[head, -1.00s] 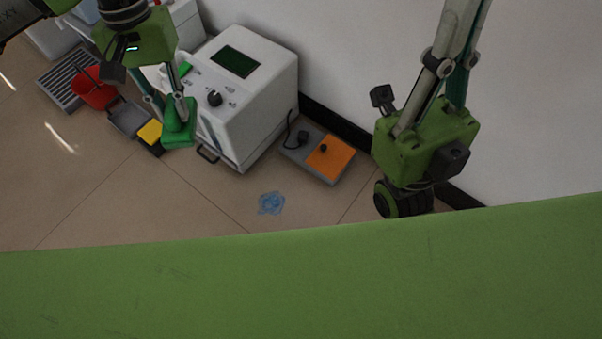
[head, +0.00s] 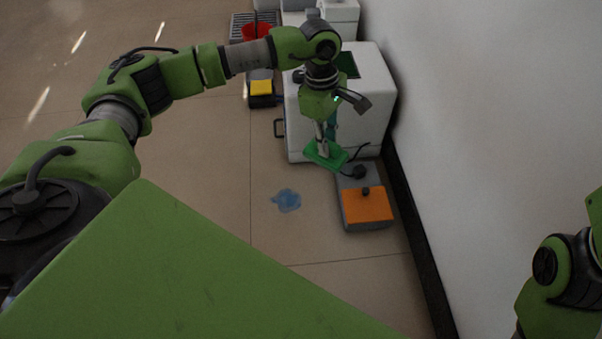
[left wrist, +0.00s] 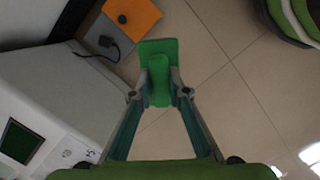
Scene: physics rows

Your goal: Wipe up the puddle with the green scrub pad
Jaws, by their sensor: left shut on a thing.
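The green scrub pad (head: 318,158) is held in my left gripper (head: 325,143), in front of the white machine and above the floor. In the left wrist view the pad (left wrist: 158,48) lies between the two fingertips (left wrist: 160,92), which are shut on its raised middle part. The puddle (head: 286,200) is a small blue patch on the tan floor, below and left of the pad in the head view, apart from it. I cannot make out the puddle in the left wrist view. My right arm shows at the right edge, but its gripper is out of view.
A white machine (head: 366,95) stands against the wall. A grey device with an orange top (head: 367,206) lies right of the puddle. The floor left of the puddle is clear.

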